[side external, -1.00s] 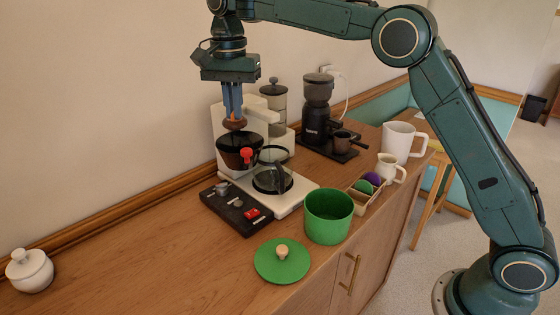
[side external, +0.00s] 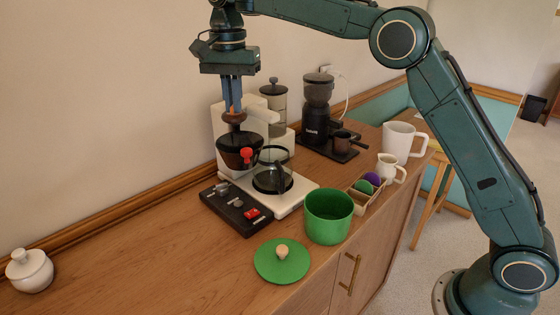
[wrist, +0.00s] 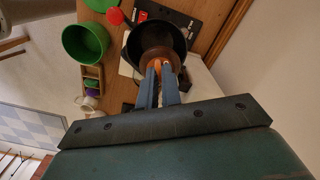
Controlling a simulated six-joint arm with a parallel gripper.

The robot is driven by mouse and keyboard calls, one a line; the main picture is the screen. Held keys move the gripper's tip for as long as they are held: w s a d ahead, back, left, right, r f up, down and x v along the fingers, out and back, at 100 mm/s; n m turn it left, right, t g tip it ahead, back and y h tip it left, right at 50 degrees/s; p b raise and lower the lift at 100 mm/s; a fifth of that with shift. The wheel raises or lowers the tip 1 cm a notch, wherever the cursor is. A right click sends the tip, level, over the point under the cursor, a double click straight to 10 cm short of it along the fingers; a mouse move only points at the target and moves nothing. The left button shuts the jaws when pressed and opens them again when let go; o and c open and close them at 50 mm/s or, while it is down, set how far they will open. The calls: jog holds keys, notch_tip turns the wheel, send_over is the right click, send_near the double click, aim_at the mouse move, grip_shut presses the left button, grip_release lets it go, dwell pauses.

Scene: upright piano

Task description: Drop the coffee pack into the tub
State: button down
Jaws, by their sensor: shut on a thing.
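The coffee pack (side external: 234,118) is a small brown rounded thing with an orange top. My gripper (side external: 233,104) points down and is shut on that top. In the wrist view, the pack (wrist: 160,58) hangs below the fingers (wrist: 160,78), in line with the dark filter basket. In the side view it is just above the black basket (side external: 240,150) with a red handle, on the white coffee maker (side external: 222,122). The green tub (side external: 328,215) stands open to the right and nearer the camera; it also shows in the wrist view (wrist: 85,42).
The green lid (side external: 282,262) lies beside the tub. A glass carafe (side external: 272,172), a black switch panel (side external: 236,208), a tray with coloured balls (side external: 365,188), a small jug (side external: 391,168), a white mug (side external: 403,143) and a black grinder (side external: 318,118) stand around. The wooden counter's left is mostly clear.

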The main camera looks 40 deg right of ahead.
jog(key=shift+r, duration=2.2)
jog(key=s+d, duration=0.6)
jog(key=s, duration=0.4)
jog(key=s+d, duration=0.6)
jog(key=s, duration=0.4)
notch_tip(320, 180, down, 16)
jog(key=shift+w+a+r, duration=0.2)
jog(key=shift+a, duration=0.1)
jog(key=shift+f, duration=0.15)
jog(key=shift+f, duration=2.8)
